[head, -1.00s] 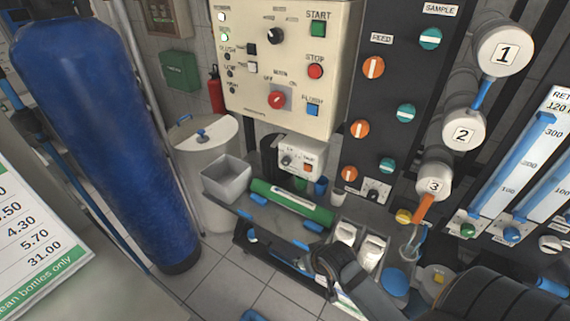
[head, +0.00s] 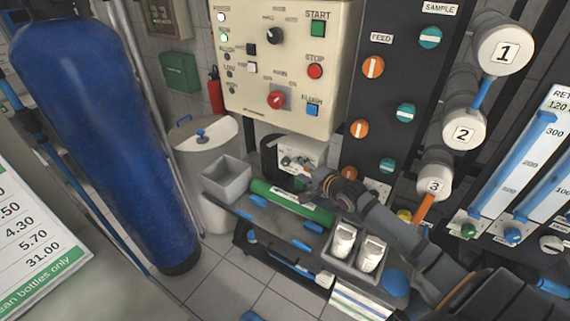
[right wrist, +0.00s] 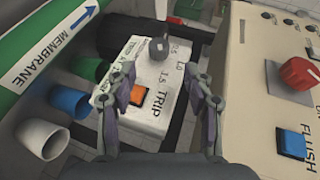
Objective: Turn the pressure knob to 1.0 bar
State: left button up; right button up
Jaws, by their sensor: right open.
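The pressure knob (right wrist: 158,48) is a dark grey knob with a pointer, on a small white box (right wrist: 165,115) marked with a scale, "1.5" and "TRIP". An orange button (right wrist: 140,90) sits on the same box, nearer the gripper. In the head view the box (head: 297,150) stands under the large control panel, partly hidden by my right gripper (head: 312,183). In the right wrist view my right gripper (right wrist: 162,85) is open and empty, its fingers apart above the box, with the knob beyond the fingertips. The knob's exact setting is too small to read. My left gripper is not in view.
A cream control panel (head: 290,100) with a red knob (right wrist: 299,74) and blue FLUSH button (right wrist: 291,143) lies close to the right finger. A green membrane tube (head: 290,202) lies before the box.

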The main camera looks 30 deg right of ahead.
aim_at(288, 164)
jog(key=b+x, duration=0.1)
jog(key=x, duration=0.8)
jog(key=shift+w+a+f+b, duration=0.1)
jog(key=shift+w+f+b, duration=0.1)
jog(key=shift+w+b, duration=0.15)
jog(key=shift+s, duration=0.1)
